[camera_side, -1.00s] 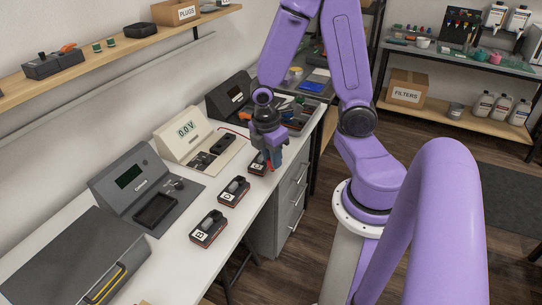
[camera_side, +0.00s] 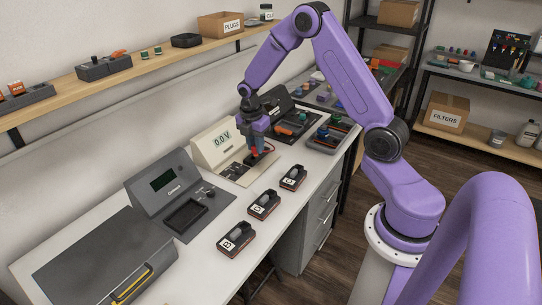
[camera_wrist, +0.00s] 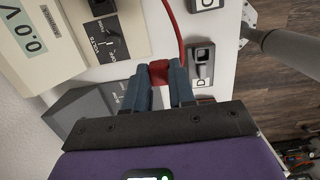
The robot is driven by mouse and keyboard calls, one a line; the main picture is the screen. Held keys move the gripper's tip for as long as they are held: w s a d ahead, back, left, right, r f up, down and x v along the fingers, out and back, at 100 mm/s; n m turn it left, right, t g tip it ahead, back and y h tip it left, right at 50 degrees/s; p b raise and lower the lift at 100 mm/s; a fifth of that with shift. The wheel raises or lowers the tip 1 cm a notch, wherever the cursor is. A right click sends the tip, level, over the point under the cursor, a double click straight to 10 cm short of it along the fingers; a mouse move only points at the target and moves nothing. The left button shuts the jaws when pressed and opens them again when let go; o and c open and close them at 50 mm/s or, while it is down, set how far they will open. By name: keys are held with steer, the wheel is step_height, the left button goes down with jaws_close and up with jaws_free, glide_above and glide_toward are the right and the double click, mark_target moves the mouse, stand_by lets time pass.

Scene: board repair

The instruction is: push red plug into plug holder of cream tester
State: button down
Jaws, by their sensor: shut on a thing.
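The cream tester (camera_side: 211,146) stands against the wall and its display reads 0.0 V. It also shows in the wrist view (camera_wrist: 75,18), with its dark switch panel at the top left. My gripper (camera_side: 257,157) is over the right end of the tester's base in the side view. It is shut on the red plug (camera_wrist: 160,73), which sits between the two blue-grey fingers. A red cable (camera_wrist: 178,32) runs up from the plug. The plug's lower end and the plug holder are hidden or too small to make out, so I cannot tell whether they touch.
Several black lettered blocks stand along the table front, such as the near one (camera_side: 236,237). A dark grey device (camera_side: 172,190) stands left of the tester. A tray (camera_side: 333,137) with coloured parts is to the right.

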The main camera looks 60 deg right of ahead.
steer(key=w+d+f+n, duration=0.2)
steer(key=w+d, duration=0.3)
steer(key=d, duration=0.3)
steer(key=w+d+f+n, duration=0.25)
steer(key=w+d, duration=0.25)
steer(key=d, duration=0.4)
steer(key=shift+t, duration=0.4)
steer(key=shift+s+a+f, duration=0.1)
steer(key=shift+f, duration=1.3)
steer(key=shift+s+a+f, duration=0.1)
steer(key=shift+f, duration=1.3)
steer(key=shift+f, duration=1.05)
steer(key=c, duration=0.6)
jaws_free()
steer(key=shift+r, duration=1.5)
